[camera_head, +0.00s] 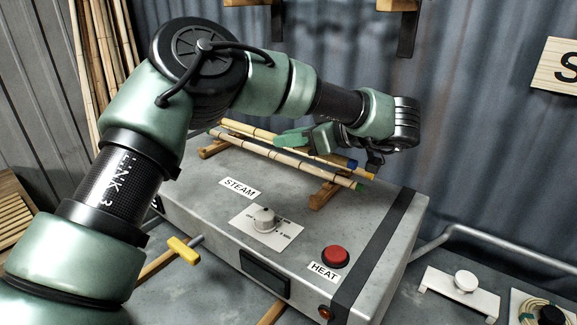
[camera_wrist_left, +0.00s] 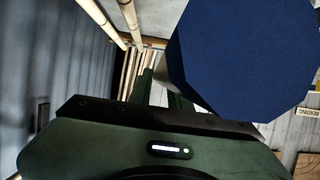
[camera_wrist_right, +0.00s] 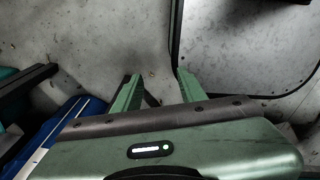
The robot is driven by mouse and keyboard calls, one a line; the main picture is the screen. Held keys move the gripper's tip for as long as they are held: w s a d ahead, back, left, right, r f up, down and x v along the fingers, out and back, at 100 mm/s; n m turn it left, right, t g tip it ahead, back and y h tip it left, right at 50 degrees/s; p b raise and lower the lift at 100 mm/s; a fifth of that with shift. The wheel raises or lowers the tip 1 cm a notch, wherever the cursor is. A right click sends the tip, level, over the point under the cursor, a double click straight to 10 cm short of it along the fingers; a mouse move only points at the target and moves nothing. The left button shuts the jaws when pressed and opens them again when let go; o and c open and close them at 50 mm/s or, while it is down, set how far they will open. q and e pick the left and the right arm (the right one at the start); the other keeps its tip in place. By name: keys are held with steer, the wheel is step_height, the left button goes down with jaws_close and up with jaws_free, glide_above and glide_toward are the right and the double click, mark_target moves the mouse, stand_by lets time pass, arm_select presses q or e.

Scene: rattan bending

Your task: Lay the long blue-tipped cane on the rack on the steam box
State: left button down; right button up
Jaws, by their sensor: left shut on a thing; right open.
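The blue-tipped cane (camera_head: 250,131) is over the steam box (camera_head: 205,191), lengthwise along its back part. Its blue tip (camera_head: 352,163) points right. My left gripper (camera_head: 292,140) is shut on this cane from above. In the left wrist view the blue tip (camera_wrist_left: 245,55) is large and close, partly hiding the fingers. The rack's wooden bars (camera_head: 327,192) stand on the box, with a green-tipped cane (camera_head: 285,160) lying across them in front. I cannot tell if the blue-tipped cane touches the bars. My right gripper (camera_wrist_right: 158,85) is open and empty, over a grey surface.
The box carries a dial (camera_head: 264,218) and a red button (camera_head: 335,256). A yellow-handled lever (camera_head: 183,250) is at its front left. Tall canes (camera_head: 105,60) lean at the back left. A grey pipe (camera_head: 480,231) and a small white plate (camera_head: 455,290) are at the right.

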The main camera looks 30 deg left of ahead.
arm_select(q)
step_height(320, 180, down, 4)
steer(key=shift+w+f+p, duration=0.1)
steer(key=shift+w+p, duration=0.05)
steer(key=shift+p, duration=0.2)
steer(key=shift+f, duration=0.45)
step_height(320, 180, down, 3)
steer(key=shift+f+p, duration=0.2)
steer(key=shift+p, duration=0.5)
arm_select(e)
steer(key=shift+w+a+r, duration=0.3)
steer(key=shift+w+r, duration=0.05)
steer(key=shift+r, duration=0.25)
steer(key=shift+w+a+r, duration=0.3)
steer(key=shift+w+r, duration=0.05)
steer(key=shift+r, duration=0.25)
arm_select(q)
steer(key=shift+f, duration=0.2)
steer(key=c, duration=1.4)
jaws_free()
steer(key=shift+c, duration=0.2)
steer(key=shift+o, duration=0.6)
arm_select(e)
steer(key=shift+w+d, duration=0.1)
steer(key=shift+w, duration=0.1)
